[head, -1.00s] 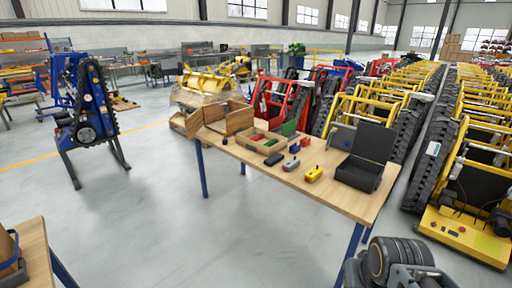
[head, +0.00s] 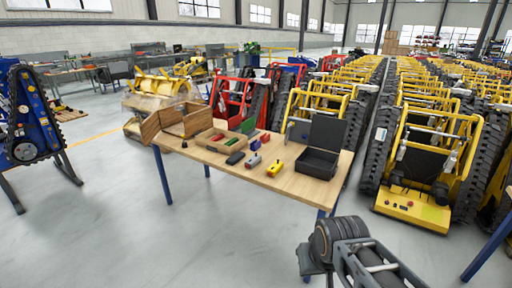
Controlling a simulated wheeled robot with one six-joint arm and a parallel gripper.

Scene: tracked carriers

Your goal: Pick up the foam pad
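A wooden table (head: 215,178) stands ahead of me with small items on it. I cannot tell for sure which one is the foam pad. A flat dark piece (head: 235,158) lies in front of a shallow wooden tray (head: 207,146). A grey and red item (head: 253,162), a yellow item (head: 275,168) and a small blue-purple item (head: 256,145) lie to its right.
An open black case (head: 316,162) sits at the table's right end, and an open wooden box (head: 186,122) at its left. Yellow tracked carriers (head: 415,195) stand to the right. A blue tracked machine (head: 30,125) stands at the left. The floor before the table is clear.

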